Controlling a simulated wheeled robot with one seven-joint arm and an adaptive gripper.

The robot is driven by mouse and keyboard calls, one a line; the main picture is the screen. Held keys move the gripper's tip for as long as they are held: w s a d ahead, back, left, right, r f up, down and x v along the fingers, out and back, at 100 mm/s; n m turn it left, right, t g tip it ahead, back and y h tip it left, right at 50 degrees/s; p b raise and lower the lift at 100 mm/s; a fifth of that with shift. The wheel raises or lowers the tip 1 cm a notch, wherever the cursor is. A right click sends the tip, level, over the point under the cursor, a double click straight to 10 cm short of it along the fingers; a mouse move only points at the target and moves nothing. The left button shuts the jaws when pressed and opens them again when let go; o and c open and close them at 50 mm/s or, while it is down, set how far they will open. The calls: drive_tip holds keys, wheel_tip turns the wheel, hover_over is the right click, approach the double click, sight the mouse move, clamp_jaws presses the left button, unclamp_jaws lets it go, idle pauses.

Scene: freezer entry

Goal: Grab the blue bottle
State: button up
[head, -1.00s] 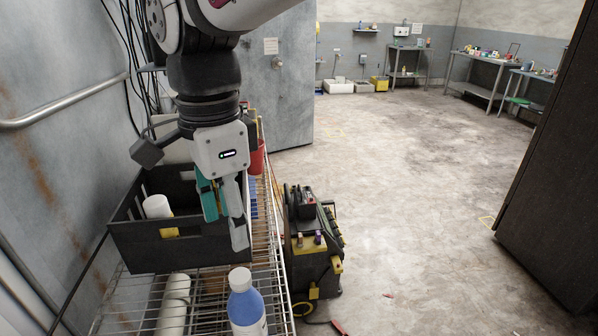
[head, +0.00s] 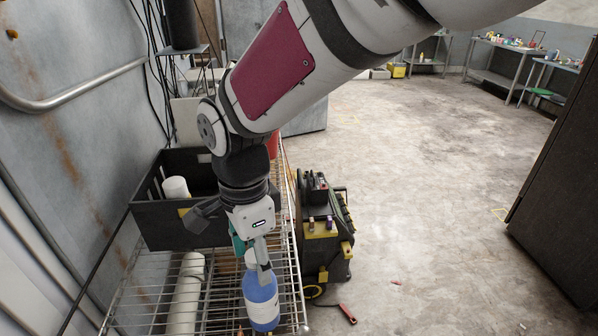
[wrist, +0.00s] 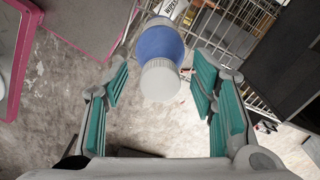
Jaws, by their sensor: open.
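The blue bottle (head: 262,300) has a white cap and a pale label and stands upright on the wire rack shelf (head: 215,289). My gripper (head: 254,262) is right at the bottle's upper part in the head view and hides some of its neck and cap. In the wrist view the bottle (wrist: 160,50) shows with its white cap pointing toward the camera, between and a little beyond the teal-padded fingers of my gripper (wrist: 160,92). The fingers are spread wide, with a gap on both sides of the cap. Whether a finger touches the bottle is not clear.
A black crate (head: 160,240) holding a white cylinder (head: 176,188) stands on the rack behind the bottle. A black and yellow machine (head: 322,240) stands on the floor at right. Open floor (head: 420,200) lies beyond.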

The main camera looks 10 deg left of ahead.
clamp_jaws()
drive_tip(key=shift+r, duration=0.15)
idle(0.4)
